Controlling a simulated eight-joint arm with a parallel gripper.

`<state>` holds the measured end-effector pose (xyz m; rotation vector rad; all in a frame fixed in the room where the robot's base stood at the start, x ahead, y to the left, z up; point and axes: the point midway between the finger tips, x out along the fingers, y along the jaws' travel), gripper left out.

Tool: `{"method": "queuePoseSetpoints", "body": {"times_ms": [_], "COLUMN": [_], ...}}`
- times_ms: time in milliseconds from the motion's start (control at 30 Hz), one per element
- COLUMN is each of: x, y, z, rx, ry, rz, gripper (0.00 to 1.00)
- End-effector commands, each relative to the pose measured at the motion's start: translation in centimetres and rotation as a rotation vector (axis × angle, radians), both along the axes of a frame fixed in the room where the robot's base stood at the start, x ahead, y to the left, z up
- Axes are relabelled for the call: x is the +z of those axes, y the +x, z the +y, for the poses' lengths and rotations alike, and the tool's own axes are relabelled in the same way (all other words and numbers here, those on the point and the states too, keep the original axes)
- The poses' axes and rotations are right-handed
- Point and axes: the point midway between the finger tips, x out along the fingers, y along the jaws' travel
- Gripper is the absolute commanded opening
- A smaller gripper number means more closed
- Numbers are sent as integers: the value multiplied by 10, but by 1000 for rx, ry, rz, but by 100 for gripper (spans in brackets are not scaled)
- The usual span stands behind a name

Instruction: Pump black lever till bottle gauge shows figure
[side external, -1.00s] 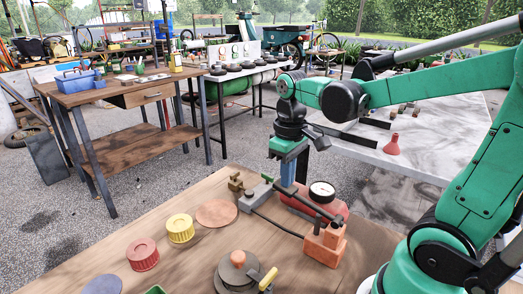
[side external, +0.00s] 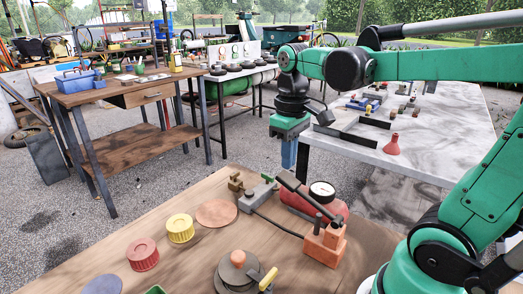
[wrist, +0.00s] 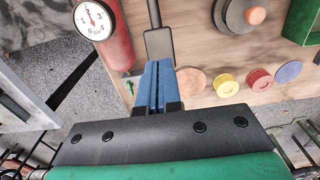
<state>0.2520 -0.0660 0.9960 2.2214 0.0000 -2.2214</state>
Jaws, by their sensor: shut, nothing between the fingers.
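The black lever (side external: 293,187) slants up and left from the orange pump (side external: 325,245) on the wooden table. Its flat dark end shows in the wrist view (wrist: 158,43), just beyond my fingertips. My gripper (side external: 289,167) has blue fingers, closed together and empty, and hangs above and beyond the lever's raised end, apart from it. The closed fingers also show in the wrist view (wrist: 155,65). The red bottle (side external: 338,208) lies behind the pump with a round white gauge (wrist: 94,19) on it. The gauge's needle points roughly upward in the wrist view; its exact reading is too small to tell.
A grey block (side external: 257,196) with a black hose lies left of the bottle. Yellow (side external: 180,228) and red (side external: 143,253) caps and a flat brown disc (side external: 216,213) lie further left. A pale table (side external: 430,150) with small items stands behind my gripper.

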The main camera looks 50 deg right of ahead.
Motion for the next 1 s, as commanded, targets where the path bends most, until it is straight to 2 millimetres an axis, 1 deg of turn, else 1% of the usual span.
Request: {"method": "queuePoseSetpoints", "body": {"times_ms": [400,533,867,967,1000], "x": [41,48,47,35,28], "y": [0,0,0,1,2], "z": [0,0,2,11,17], "rx": [0,0,1,5,7], "ry": [0,0,-3,-19,-27], "rz": [0,0,-12,-88,-140], "gripper": [0,0,0,0,0]}}
